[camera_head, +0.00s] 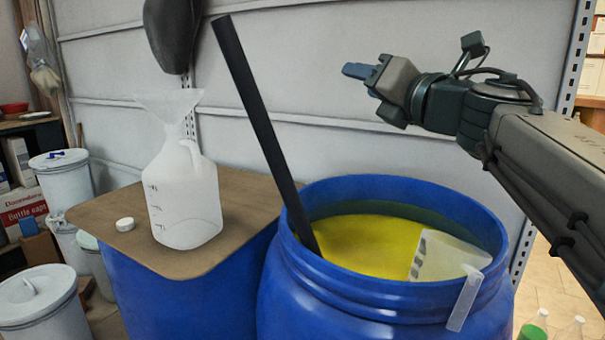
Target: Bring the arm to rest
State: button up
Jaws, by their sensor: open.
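My gripper (366,75) is at the upper right, at the end of my arm, which reaches in from the right edge. It points left, in the air above and behind the open blue drum (380,310). Its jaws are open and I see nothing held in them. The drum holds yellow liquid (370,240). A dark stick (260,120) stands tilted in it, leaning left. A clear measuring jug (445,258) sits at the drum's right front, partly in the liquid, with its handle over the rim.
A translucent jug (185,200) with a funnel (170,104) in its neck stands on a brown board (105,220) over another blue drum (170,305). A white cap (125,224) lies beside it. White buckets (38,300) stand left. A grey wall (290,70) is behind.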

jog(key=w+d+r+m+t+h+p, duration=0.2)
jog(key=d+m+h+p, duration=0.25)
jog(key=m, duration=0.45)
jog(key=s+d+f+m+g+h+p, duration=0.2)
jog(key=d+f+m+g+h+p, duration=0.15)
jog(key=m, duration=0.45)
jog(key=s+d+f+m+g+h+p, duration=0.1)
jog(key=d+f+m+g+h+p, duration=0.1)
jog(key=f+m+h+p, duration=0.4)
jog(key=s+a+f+m+g+y+p, duration=0.2)
jog(key=s+a+f+m+g+p, duration=0.1)
jog(key=s, duration=0.6)
jog(key=s+a+f+m+g+y+p, duration=0.3)
jog(key=s+f+m+g+p, duration=0.2)
jog(key=s+f+m+g, duration=0.3)
jog(key=shift+s+a+f+m+p, duration=0.2)
jog(key=shift+s+m+p, duration=0.15)
jog(key=shift+m, duration=0.25)
